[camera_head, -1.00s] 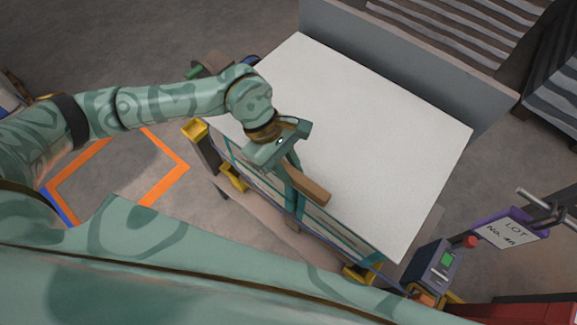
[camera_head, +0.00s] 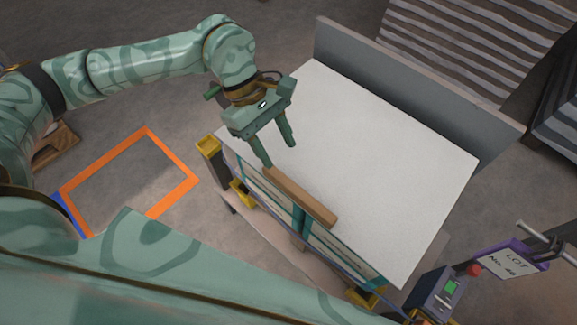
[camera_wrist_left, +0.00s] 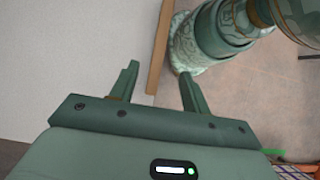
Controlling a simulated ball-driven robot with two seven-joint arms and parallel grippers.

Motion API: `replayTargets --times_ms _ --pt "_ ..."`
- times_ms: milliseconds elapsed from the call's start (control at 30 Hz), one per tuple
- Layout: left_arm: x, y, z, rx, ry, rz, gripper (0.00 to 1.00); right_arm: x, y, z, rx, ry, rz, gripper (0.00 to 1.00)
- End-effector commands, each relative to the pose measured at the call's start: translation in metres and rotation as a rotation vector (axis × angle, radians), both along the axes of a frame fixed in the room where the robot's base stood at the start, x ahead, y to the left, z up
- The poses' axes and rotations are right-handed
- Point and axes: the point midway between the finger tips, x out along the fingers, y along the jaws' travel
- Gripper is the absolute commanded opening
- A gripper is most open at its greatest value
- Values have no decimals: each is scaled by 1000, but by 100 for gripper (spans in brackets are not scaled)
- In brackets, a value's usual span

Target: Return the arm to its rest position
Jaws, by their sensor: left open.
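My left arm (camera_head: 150,58) comes in from the left and reaches over the near left corner of the white-topped table. My left gripper (camera_head: 279,155) is open and empty, its two fingers apart and pointing down toward the tabletop. A brown wooden bar (camera_head: 302,196) lies along the table's near edge, just beyond the fingertips. In the left wrist view the open fingers (camera_wrist_left: 160,72) appear on either side of the bar (camera_wrist_left: 160,45), with the bar running away between them in the picture. The exact height of the fingers over it cannot be told. My right gripper is not in view.
The white tabletop (camera_head: 380,160) is bare, with a grey panel (camera_head: 420,95) along its far side. A yellow-topped post (camera_head: 208,146) stands at its left corner. An orange floor frame (camera_head: 176,194) lies left. A control box (camera_head: 437,290) and LOT sign (camera_head: 497,261) stand right.

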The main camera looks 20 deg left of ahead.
Motion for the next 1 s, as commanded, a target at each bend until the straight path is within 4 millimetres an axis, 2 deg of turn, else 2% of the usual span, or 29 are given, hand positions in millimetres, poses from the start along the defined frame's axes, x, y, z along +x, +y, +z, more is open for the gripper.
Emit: replayTargets --times_ms 100,233,767,867,967,1000 --pt "4 10 19 1 -2 2 47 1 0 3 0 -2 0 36" --pt "5 15 28 0 0 0 47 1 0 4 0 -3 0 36" --pt "5 13 30 -13 2 0 47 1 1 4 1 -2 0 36" --pt "-1 -10 31 -102 10 8 47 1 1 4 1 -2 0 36" --pt "-12 -59 42 -317 46 55 47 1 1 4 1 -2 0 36" --pt "-18 -81 51 -432 75 95 47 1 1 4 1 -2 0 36"
